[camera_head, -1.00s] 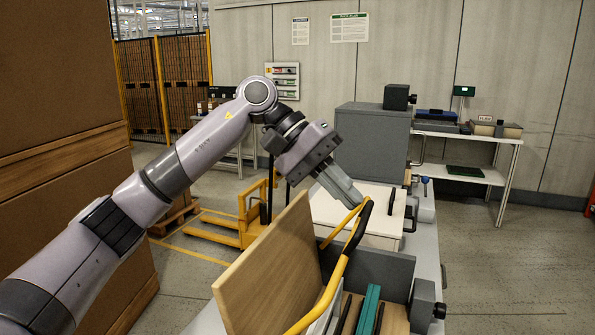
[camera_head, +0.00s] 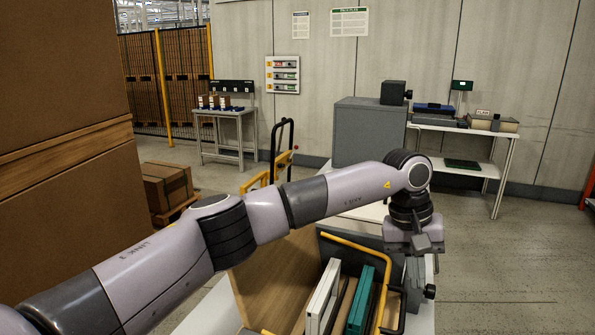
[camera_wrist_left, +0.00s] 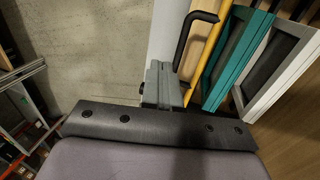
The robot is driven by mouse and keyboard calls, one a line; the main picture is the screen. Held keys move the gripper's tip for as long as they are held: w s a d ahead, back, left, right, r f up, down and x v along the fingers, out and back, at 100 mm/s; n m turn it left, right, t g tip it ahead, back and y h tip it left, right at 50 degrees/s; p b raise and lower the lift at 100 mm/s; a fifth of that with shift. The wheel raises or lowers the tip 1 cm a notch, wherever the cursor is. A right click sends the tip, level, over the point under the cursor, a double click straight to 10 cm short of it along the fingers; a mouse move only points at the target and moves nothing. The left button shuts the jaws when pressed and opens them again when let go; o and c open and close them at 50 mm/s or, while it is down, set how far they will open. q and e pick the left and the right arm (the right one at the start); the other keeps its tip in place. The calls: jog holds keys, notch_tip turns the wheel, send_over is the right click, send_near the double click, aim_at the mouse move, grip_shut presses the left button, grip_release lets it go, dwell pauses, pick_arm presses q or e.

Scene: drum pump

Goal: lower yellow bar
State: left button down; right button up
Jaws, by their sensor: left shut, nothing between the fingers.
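The yellow bar (camera_head: 356,247) lies low across the box of upright panels in the head view, its long side running toward the front. It also shows in the wrist view (camera_wrist_left: 207,52), with a black grip (camera_wrist_left: 188,38) beside it. My left gripper (camera_head: 424,243) points down at the box's right side, its fingers shut and empty. In the wrist view the shut fingers (camera_wrist_left: 160,84) are close beside the yellow bar; I cannot tell whether they touch it. My right gripper is out of view.
A teal panel (camera_head: 361,300) and a white panel (camera_head: 323,297) stand in the box, with a wooden board (camera_head: 275,280) to their left. A grey cabinet (camera_head: 365,130) stands behind. Open floor (camera_head: 500,270) lies to the right.

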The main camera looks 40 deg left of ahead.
pick_arm(q)
notch_tip(320, 180, down, 7)
jog(key=d+y+b, duration=0.1)
jog(key=y+b, duration=0.1)
jog(key=shift+w+f+g, duration=0.2)
jog(key=shift+g, duration=0.1)
dwell(0.3)
